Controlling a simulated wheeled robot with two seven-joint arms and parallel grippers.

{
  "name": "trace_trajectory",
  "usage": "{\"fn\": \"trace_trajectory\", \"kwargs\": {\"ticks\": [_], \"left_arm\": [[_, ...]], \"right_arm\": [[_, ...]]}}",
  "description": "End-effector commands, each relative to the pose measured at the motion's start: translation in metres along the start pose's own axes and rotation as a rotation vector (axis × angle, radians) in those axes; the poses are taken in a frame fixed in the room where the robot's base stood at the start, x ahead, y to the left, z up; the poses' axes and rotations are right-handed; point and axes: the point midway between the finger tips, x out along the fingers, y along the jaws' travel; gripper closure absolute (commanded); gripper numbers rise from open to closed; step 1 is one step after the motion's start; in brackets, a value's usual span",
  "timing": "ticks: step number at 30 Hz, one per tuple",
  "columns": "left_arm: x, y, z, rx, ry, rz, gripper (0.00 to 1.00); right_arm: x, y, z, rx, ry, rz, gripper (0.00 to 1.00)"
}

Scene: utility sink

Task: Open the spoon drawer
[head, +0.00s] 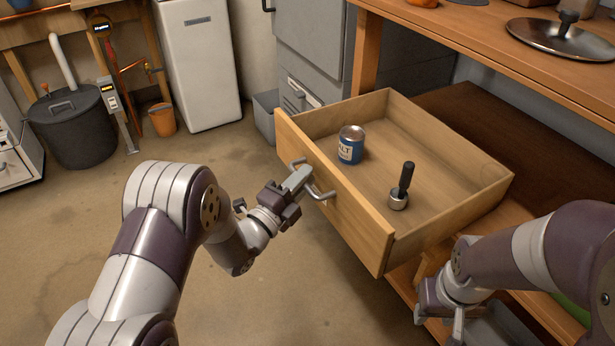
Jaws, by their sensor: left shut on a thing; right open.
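The wooden drawer (358,222) is pulled well out of the wooden workbench, and its inside shows. A blue and silver can (351,146) with a partly readable label stands in it. A small metal tool with a black handle (402,186) stands in it too, nearer the right front corner. No spoon shows in the drawer. My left gripper (304,184) is at the drawer front, shut on the metal bar handle (325,194). My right gripper (458,326) is low at the bottom right, below the drawer, apart from it; its fingers show only partly.
The workbench top (490,50) overhangs the drawer's far side and carries a round metal lid (560,42). A white fridge (198,60), a grey cabinet (312,45), an orange bucket (163,119) and a dark bin (75,125) stand behind. The floor at left is clear.

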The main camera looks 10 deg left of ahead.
Motion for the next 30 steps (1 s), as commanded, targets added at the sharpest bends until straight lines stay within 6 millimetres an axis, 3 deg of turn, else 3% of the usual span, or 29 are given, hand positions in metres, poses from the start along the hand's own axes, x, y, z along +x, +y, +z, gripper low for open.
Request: {"fn": "trace_trajectory", "kwargs": {"ticks": [10,11,21,26,30], "left_arm": [[-0.001,0.001,0.0,-0.001,0.0,0.002,1.0],[-0.001,0.001,0.0,0.0,0.0,0.002,0.75],[-0.003,0.0,0.0,0.0,0.0,0.002,0.75],[-0.024,-0.002,0.001,-0.001,-0.003,0.004,0.75],[-0.055,-0.003,0.001,-0.003,-0.005,0.004,0.75]], "right_arm": [[0.0,0.0,0.0,0.0,0.0,0.0,0.57],[0.0,0.0,0.0,0.0,0.0,0.0,0.57],[-0.001,0.0,0.0,0.0,0.0,0.0,0.57],[-0.009,0.0,-0.001,0.0,0.0,0.0,0.57],[-0.018,0.0,-0.002,0.0,0.0,0.0,0.57]]}}
